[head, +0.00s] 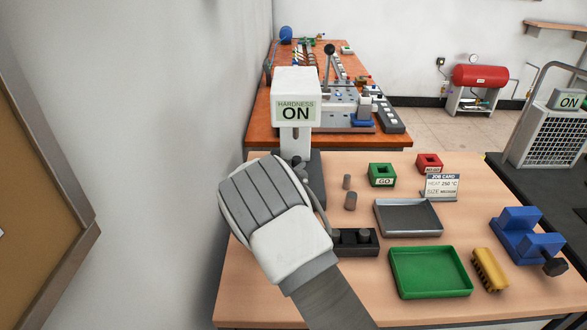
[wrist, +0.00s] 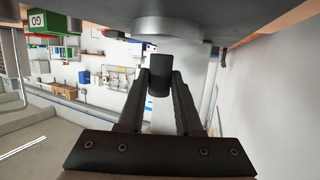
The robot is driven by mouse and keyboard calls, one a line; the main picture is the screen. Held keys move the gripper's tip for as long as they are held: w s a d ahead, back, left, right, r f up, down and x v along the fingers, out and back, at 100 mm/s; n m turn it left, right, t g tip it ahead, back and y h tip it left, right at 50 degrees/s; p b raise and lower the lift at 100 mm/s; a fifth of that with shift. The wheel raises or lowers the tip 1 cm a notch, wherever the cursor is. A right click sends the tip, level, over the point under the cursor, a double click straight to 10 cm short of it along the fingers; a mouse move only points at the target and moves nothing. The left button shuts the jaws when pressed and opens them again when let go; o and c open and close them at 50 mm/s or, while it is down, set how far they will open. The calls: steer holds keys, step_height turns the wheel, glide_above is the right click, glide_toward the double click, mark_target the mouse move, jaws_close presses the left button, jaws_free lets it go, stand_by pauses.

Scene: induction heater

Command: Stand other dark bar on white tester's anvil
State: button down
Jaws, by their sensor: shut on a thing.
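The white tester (head: 297,100) stands at the back left of the bench, with a display reading "HARDNESS ON". My arm's wrist covers its lower part in the head view, so the anvil and my fingers are hidden there. In the wrist view, which is upside down, my gripper (wrist: 160,84) is shut on a dark bar (wrist: 159,66). The bar's free end points toward a round grey disc, which looks like the anvil (wrist: 168,27). A small gap shows between bar and disc.
Two grey-brown bars (head: 346,182) stand on the bench right of the tester. A dark holder (head: 371,249) with a bar is in front of them. A green GO block (head: 382,174), grey tray (head: 407,234), green tray (head: 430,292) and blue vise (head: 520,235) lie further right.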

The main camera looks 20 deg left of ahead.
steer(key=shift+a+f, duration=0.2)
steer(key=shift+f, duration=0.1)
steer(key=shift+f, duration=0.45)
steer(key=c, duration=0.6)
jaws_free()
